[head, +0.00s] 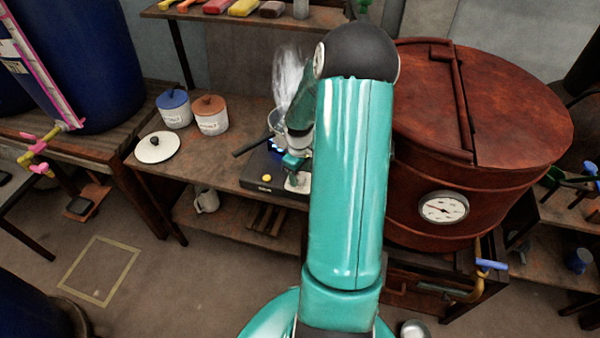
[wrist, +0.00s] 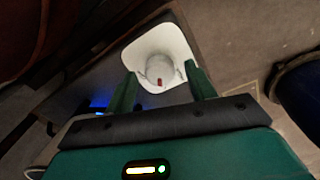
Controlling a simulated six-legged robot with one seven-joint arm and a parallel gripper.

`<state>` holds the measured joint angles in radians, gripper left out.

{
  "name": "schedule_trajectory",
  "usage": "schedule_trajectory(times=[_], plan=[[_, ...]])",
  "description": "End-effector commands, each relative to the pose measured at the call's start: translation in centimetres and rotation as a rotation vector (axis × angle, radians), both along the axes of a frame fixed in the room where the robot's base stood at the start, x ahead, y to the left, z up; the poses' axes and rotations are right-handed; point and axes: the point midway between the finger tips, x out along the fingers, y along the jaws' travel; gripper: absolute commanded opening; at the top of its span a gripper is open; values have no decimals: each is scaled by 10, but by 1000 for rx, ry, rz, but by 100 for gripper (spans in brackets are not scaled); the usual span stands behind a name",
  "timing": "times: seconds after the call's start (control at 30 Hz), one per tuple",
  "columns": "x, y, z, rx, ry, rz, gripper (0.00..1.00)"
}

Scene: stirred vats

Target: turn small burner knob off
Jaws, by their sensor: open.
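The small burner (head: 258,172) is a dark box on the wooden bench, with a blue glow at its top that also shows in the wrist view (wrist: 97,104). A round grey knob (wrist: 160,66) with a red mark sits in a white rounded surround (wrist: 138,52); the surround also shows in the head view (head: 298,183). My gripper (wrist: 160,76) is open, its two green fingers on either side of the knob's near part. I cannot tell whether they touch it. In the head view my gripper (head: 294,164) is over the burner's right end, and my arm hides part of the burner.
A steaming vessel (head: 277,122) and a dark handle (head: 252,145) are at the burner. Two lidded jars (head: 210,115) and a white lid (head: 154,147) stand to the left. A large rusty vat (head: 425,195) is close on the right of my arm.

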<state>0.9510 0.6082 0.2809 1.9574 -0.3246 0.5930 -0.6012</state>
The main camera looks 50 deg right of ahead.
Motion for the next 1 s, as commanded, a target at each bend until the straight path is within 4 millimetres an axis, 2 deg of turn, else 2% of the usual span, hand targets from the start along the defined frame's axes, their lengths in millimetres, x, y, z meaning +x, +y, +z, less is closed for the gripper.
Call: schedule_trajectory(times=[0.27,0.5,0.77,1.0], plan=[[0,0,-1,-1,0,0,55],[0,0,-1,0,0,0,10],[0,0,-1,-1,0,-17,10],[0,0,-1,-1,1,-107,10]])
